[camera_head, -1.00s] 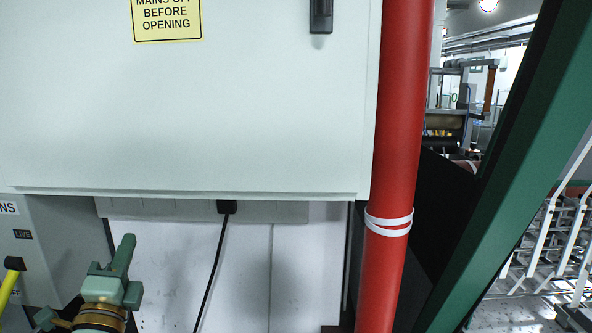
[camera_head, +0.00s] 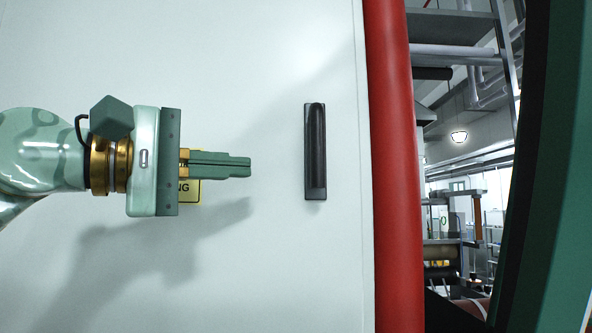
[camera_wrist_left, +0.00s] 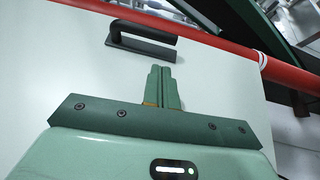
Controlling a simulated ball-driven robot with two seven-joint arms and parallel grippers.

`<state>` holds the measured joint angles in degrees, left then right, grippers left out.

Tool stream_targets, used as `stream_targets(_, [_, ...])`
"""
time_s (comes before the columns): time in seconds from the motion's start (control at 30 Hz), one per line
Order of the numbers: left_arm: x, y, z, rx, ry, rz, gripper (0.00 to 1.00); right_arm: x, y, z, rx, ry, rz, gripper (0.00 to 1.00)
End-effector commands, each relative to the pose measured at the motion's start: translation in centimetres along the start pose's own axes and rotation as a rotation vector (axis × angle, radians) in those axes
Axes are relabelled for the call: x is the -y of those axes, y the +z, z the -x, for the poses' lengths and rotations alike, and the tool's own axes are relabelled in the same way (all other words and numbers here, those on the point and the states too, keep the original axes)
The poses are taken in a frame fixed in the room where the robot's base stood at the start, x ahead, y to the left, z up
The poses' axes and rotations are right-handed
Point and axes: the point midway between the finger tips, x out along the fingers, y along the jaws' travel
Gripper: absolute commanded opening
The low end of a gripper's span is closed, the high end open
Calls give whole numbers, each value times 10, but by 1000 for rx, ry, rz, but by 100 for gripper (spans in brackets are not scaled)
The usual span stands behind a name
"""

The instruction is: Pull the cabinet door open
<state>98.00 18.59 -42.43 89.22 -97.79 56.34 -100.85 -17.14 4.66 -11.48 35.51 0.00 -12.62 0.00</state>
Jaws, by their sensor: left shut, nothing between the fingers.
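The pale cabinet door (camera_head: 270,260) fills the left and middle of the head view and looks closed. Its black upright handle (camera_head: 315,150) sits near the door's right edge. The handle (camera_wrist_left: 143,40) also shows in the left wrist view, ahead of the fingertips. My left gripper (camera_head: 250,167) is shut and empty, pointing right, left of the handle and apart from it. Its fingers (camera_wrist_left: 161,72) are together in the left wrist view. A yellow sign (camera_head: 189,190) on the door is mostly hidden behind this gripper. My right gripper is not in view.
A red vertical pipe (camera_head: 395,170) runs close beside the door's right edge. A dark green beam (camera_head: 560,170) stands further right. Between them is a view into a hall with machinery and a hanging lamp (camera_head: 459,137).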

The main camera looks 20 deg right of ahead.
Motion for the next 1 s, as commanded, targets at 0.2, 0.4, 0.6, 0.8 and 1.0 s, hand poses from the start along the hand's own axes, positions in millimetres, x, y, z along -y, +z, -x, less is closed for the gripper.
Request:
stream_targets(0.2, [-5, 0, -16, -20, -29, -39, 0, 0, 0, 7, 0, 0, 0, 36])
stream_targets(0.4, [-5, 0, -53, -17, -28, -36, 0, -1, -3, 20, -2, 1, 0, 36])
stream_targets(0.6, [-4, -1, -84, -18, -26, -34, 0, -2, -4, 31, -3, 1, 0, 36])
stream_targets(0.8, [-1, -2, -98, -19, -26, -35, 0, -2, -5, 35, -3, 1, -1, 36])
stream_targets(1.0, [0, -2, -99, -19, -26, -35, 0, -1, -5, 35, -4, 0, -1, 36])
